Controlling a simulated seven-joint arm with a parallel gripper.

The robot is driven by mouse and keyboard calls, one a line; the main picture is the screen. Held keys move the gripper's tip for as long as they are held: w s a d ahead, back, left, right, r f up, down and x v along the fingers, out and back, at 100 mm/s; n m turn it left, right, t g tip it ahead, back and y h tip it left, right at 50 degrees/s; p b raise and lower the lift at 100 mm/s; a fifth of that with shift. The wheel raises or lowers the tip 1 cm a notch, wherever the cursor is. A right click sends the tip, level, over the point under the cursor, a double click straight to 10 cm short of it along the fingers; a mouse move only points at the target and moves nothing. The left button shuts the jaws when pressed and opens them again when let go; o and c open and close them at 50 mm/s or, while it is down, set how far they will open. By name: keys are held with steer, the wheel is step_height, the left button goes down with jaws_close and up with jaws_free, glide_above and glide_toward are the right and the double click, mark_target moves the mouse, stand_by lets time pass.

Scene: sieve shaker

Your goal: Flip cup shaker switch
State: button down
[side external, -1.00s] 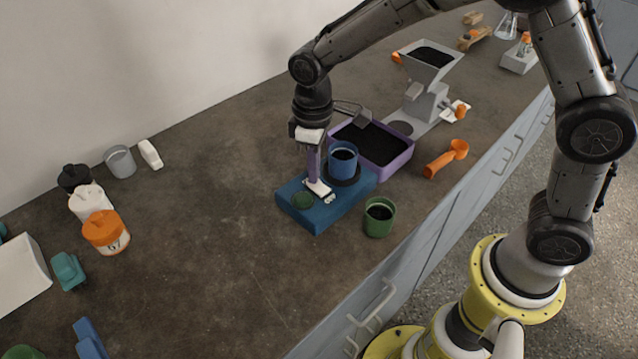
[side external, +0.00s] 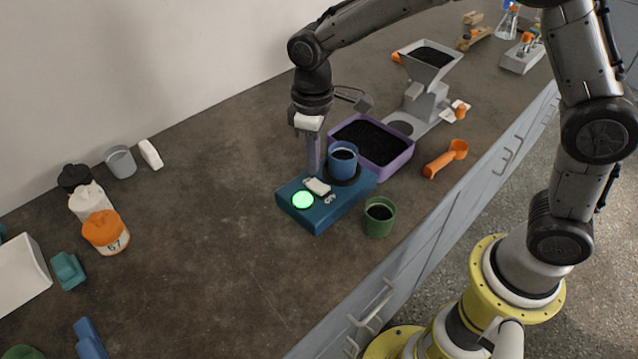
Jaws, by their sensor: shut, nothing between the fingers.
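The cup shaker (side external: 322,216) is a blue box on the bench, in the middle of the side external view. Its round indicator (side external: 302,200) glows bright green. The white switch (side external: 317,187) sits on its top beside the indicator, above an "OFF"-like marking too small to read surely. A blue cup (side external: 343,160) with dark contents stands on the shaker's round black seat. My gripper (side external: 315,170) points down with its fingers shut and empty, just behind the switch and left of the blue cup. It appears apart from the switch.
A purple tray (side external: 402,162) of dark grains lies behind the shaker. A green cup (side external: 378,226) stands in front at right. An orange scoop (side external: 445,160) and a grey hopper stand (side external: 426,105) are further right.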

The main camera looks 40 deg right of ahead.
mark_target(314, 183)
steer(key=shift+r, duration=1.95)
